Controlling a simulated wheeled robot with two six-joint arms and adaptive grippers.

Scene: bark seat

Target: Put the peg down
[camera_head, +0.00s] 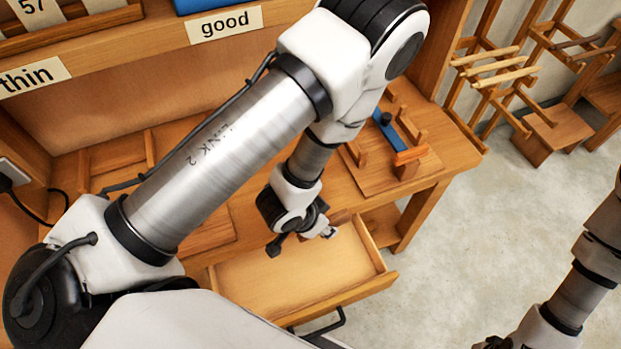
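My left gripper (301,239) hangs over the open drawer (300,270), in front of the workbench. Its fingers look spread apart, and I see no peg between them. On the bench to the right, a wooden board (395,170) carries upright wooden blocks, a blue bar (388,128) and an orange piece (410,155). I cannot tell whether any of these is the peg. My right gripper (493,343) is at the bottom edge, mostly cut off, so its fingers are not clear.
The drawer looks empty. Wooden chair frames (515,85) stand at the upper right. The floor (480,215) between bench and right arm is clear.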

